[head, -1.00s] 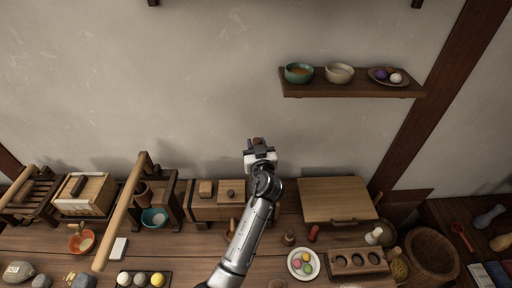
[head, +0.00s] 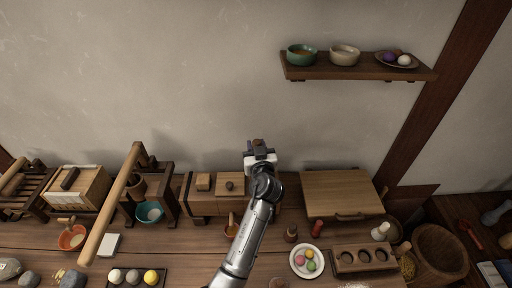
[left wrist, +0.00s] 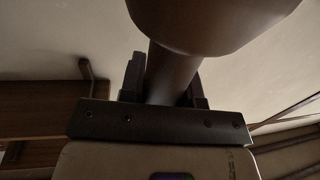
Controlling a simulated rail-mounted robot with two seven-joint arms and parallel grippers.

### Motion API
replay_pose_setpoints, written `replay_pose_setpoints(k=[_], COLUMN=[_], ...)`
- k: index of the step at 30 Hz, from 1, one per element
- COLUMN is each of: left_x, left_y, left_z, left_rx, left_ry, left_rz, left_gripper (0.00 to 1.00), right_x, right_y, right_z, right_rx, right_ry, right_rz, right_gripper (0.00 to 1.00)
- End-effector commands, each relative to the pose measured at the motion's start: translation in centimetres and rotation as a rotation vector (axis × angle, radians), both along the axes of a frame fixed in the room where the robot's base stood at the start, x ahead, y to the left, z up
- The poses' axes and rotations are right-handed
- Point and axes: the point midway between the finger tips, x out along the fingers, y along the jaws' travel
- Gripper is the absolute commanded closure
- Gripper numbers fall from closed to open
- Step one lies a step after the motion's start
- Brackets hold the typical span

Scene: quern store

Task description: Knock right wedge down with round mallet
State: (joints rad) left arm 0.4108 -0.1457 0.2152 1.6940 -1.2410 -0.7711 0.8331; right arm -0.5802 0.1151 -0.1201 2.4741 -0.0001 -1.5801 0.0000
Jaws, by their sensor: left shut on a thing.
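My left gripper (head: 259,154) is raised in front of the plain wall, above the back of the bench. It is shut on a brown handle (left wrist: 172,75) that widens into a large rounded head (left wrist: 210,18) in the left wrist view, which looks like the round mallet. In the head view only a small brown bit of it shows above the jaws. Left of the gripper and lower stands a wooden block press (head: 203,204). A pale square piece, likely the left wedge (head: 204,182), and a darker knob-like piece, likely the right wedge (head: 230,186), stick up from it. My right gripper is out of view.
A long wooden lever (head: 112,205) slants up left of the press. A slant-topped wooden box (head: 337,190) stands right of my arm. A wall shelf (head: 360,71) with bowls is at upper right. A plate of sweets (head: 307,262) and several small things crowd the front.

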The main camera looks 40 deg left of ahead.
Motion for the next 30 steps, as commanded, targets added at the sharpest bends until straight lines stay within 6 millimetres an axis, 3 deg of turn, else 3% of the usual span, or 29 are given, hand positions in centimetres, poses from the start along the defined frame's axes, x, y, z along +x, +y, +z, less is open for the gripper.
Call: replay_pose_setpoints(k=[8, 18, 30], left_x=[0.0, 0.0, 0.0], left_y=[0.0, 0.0, 0.0], left_z=[0.9, 4.6, 4.9], left_rx=[0.001, 0.002, 0.002], left_ry=[-0.003, -0.003, -0.003], left_rz=[0.0, 0.0, 0.0], left_gripper=[1.0, 1.0, 1.0], right_x=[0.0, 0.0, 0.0], right_y=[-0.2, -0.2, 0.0], right_z=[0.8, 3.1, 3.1], right_rx=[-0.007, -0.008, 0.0], right_ry=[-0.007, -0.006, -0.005], right_rz=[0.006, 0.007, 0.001], right_gripper=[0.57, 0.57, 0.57])
